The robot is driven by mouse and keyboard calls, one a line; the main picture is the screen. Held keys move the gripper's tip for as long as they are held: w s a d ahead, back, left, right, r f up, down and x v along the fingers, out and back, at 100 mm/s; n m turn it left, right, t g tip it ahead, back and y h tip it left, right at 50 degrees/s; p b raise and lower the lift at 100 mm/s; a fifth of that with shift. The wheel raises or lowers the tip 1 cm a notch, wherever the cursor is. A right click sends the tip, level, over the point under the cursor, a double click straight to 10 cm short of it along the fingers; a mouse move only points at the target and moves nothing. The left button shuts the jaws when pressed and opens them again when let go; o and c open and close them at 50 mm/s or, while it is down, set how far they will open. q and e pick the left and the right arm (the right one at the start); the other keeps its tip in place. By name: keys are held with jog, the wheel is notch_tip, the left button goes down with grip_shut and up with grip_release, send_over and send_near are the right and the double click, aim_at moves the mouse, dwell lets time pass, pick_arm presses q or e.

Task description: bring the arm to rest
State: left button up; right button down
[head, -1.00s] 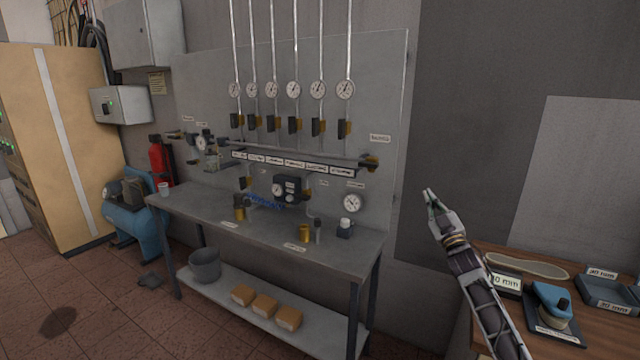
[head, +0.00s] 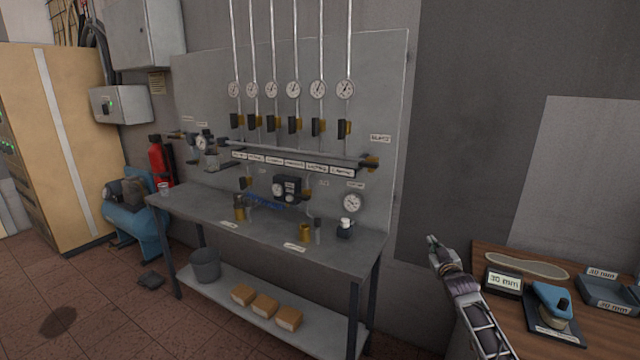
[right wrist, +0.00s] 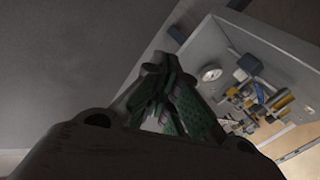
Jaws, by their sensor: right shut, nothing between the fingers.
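My right gripper (head: 434,243) is in the head view, at the left edge of the wooden table, with its arm coming up from the bottom right. Its fingers are shut and hold nothing. In the right wrist view the closed fingers (right wrist: 163,95) fill the middle, with the metal bench and gauge panel tilted behind them at the right. The gripper is apart from the bench and touches nothing that I can see. My left gripper does not show.
A wooden table (head: 487,252) at the right bears a shoe sole (head: 527,265), a display reading 30 mm (head: 503,282), a blue device (head: 552,300) and grey trays (head: 608,292). A metal bench (head: 270,236) with gauges above stands left of my arm.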

jog(key=s+a+f+g, duration=0.15)
jog(key=s+f, duration=0.25)
jog(key=f, duration=0.8)
jog(key=s+f+g, duration=0.3)
jog(key=s+f, duration=0.1)
jog(key=f, duration=0.9)
jog(key=s+a+f+g, duration=0.1)
jog(key=s+f+g, duration=0.1)
jog(key=s+f, duration=0.85)
jog(key=s+a+f+g, duration=0.1)
jog(key=s+f+g, duration=0.1)
jog(key=s+f, duration=0.85)
jog(key=s+a+f+g, duration=0.2)
jog(key=s+f+g, duration=0.2)
jog(key=s+f, duration=1.3)
jog(key=s+a+f+g, duration=0.1)
jog(key=s+f+g, duration=0.1)
jog(key=s, duration=1.2)
jog(key=s+a+f+g, duration=0.1)
jog(key=s+f, duration=0.4)
jog(key=s, duration=0.9)
jog(key=shift+s+a+m+g+y, duration=0.3)
jog(key=shift+s+a+g+y, duration=0.05)
jog(key=shift+a+y, duration=0.1)
